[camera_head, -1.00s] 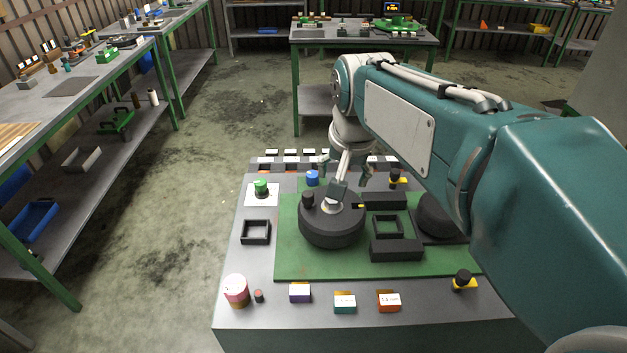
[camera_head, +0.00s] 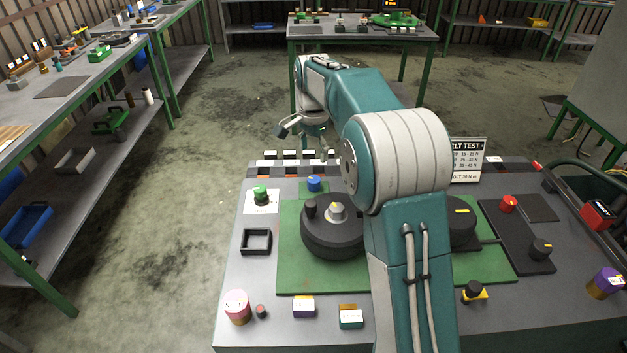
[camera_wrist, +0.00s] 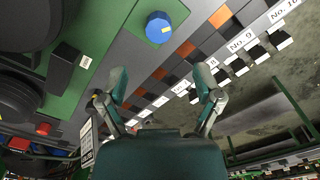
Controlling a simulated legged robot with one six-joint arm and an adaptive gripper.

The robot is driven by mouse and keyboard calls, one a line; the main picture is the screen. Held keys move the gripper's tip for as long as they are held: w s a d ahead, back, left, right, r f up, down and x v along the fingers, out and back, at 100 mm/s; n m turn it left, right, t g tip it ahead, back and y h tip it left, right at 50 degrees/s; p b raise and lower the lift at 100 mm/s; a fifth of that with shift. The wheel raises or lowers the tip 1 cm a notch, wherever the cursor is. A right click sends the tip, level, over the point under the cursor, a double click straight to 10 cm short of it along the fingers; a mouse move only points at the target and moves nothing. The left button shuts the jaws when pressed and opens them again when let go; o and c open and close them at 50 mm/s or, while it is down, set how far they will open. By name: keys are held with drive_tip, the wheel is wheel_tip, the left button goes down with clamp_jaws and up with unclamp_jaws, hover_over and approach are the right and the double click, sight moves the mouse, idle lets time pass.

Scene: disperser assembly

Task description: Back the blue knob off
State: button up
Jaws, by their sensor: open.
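The blue knob (camera_head: 314,183) stands on a small green patch at the back left of the workbench, behind the black round housing (camera_head: 333,228). In the wrist view the blue knob (camera_wrist: 159,28) is at the top middle, beyond my fingertips, with a small yellow mark on its face. My gripper (camera_head: 303,143) is above and behind the back edge of the bench, apart from the knob. In the wrist view my gripper (camera_wrist: 160,80) has its two fingers spread wide with nothing between them.
A green button (camera_head: 261,193) on a white plate is left of the knob. A row of numbered black-and-white blocks (camera_head: 290,155) runs along the bench's back edge. A red knob (camera_head: 508,203) and a sign (camera_head: 467,160) are at the right. My arm hides the bench's middle.

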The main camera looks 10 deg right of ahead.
sight(314, 179)
wheel_tip(314, 179, down, 10)
drive_tip(key=shift+r, duration=0.15)
drive_tip(key=shift+c, duration=0.3)
drive_tip(key=c, duration=1.1)
